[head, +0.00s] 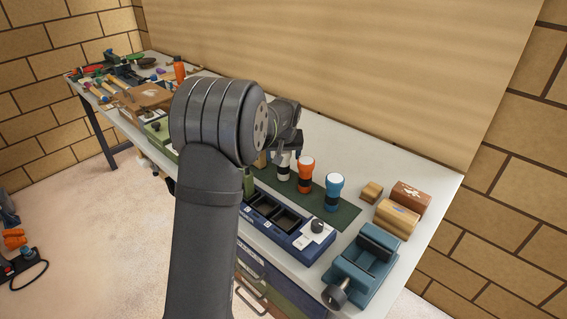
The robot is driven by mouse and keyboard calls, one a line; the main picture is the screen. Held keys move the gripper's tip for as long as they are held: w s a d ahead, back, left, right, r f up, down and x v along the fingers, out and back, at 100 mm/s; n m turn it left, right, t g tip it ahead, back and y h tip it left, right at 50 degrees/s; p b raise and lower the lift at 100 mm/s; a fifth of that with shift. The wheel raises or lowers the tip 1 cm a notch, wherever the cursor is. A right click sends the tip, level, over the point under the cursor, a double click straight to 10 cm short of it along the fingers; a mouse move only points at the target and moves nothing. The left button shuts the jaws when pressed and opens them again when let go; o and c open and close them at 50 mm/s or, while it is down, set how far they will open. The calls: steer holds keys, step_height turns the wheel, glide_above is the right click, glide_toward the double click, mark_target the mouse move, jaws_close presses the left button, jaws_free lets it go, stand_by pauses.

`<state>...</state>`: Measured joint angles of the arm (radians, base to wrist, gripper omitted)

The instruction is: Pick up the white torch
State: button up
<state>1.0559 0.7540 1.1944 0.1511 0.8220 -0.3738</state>
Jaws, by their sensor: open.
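The white torch (283,170) stands on the dark green mat (345,212), at the left of a row with an orange torch (305,175) and a blue torch (332,193). Its upper part is hidden behind the end of my arm. My gripper (288,150) is at the white torch's top end, pointing down, and is open. The fingers are small and partly hidden, so I cannot tell whether they are around the torch or just above it. The torch stands upright on the mat.
A dark blue charging tray (301,240) with empty slots lies in front of the torches. A blue vise (367,262) and wooden blocks (397,220) are to the right. Tools and a wooden box (143,100) crowd the left bench. A panel wall stands behind.

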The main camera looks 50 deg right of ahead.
steer(key=shift+w+d+f, duration=0.15)
steer(key=shift+d+f, duration=0.05)
steer(key=shift+f, duration=0.35)
steer(key=shift+r, duration=0.1)
steer(key=c, duration=1.2)
